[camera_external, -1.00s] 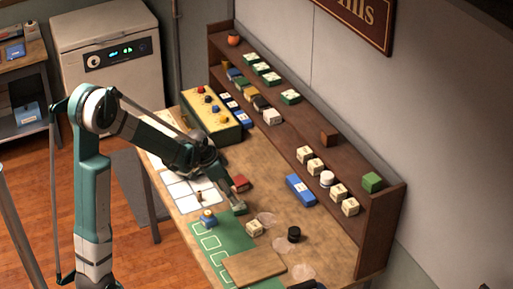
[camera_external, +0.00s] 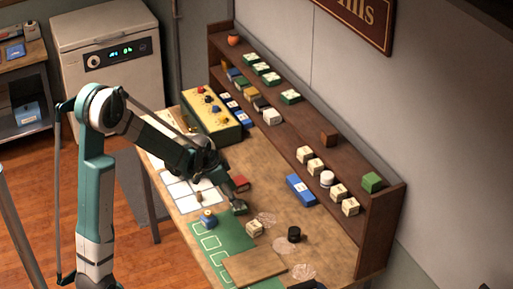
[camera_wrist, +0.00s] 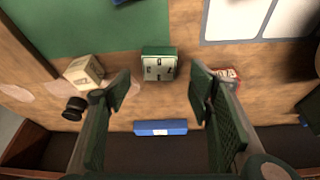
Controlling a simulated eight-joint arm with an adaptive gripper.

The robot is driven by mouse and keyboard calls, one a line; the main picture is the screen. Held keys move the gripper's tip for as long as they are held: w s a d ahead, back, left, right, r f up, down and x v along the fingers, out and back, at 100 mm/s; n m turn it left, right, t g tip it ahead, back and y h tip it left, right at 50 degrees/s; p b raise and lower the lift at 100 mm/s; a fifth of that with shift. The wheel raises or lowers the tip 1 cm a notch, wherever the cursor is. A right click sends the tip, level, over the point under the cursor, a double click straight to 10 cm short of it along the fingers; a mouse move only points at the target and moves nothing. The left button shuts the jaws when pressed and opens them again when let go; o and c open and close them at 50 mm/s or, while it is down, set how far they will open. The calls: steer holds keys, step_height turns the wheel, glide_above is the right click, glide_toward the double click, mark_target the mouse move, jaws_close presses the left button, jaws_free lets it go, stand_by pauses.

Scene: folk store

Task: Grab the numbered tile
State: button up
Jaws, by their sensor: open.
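The numbered tile (camera_wrist: 158,65) shows in the wrist view as a small block with a green edge and a pale face with dark marks. It lies on the table beside the edge of the green mat. In the external view it appears as a small green block (camera_external: 239,208) close to my gripper (camera_external: 226,198). In the wrist view my gripper (camera_wrist: 162,88) is open, with one finger on each side of the picture's middle. The tile lies between the fingertips in the picture, slightly above their line. Nothing is held. I cannot tell the height of the fingers above the tile.
A red block (camera_wrist: 228,76) is beside the right finger. A cream box (camera_wrist: 84,70) and a black cylinder (camera_wrist: 75,108) are left of the left finger. A blue box (camera_wrist: 160,127) lies toward the brown shelf (camera_external: 330,160). A wooden board (camera_external: 255,266) covers part of the green mat (camera_external: 212,242).

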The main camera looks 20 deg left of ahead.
steer(key=shift+b+x, duration=0.5)
steer(key=shift+x, duration=2.1)
steer(key=shift+c, duration=0.3)
steer(key=c, duration=1)
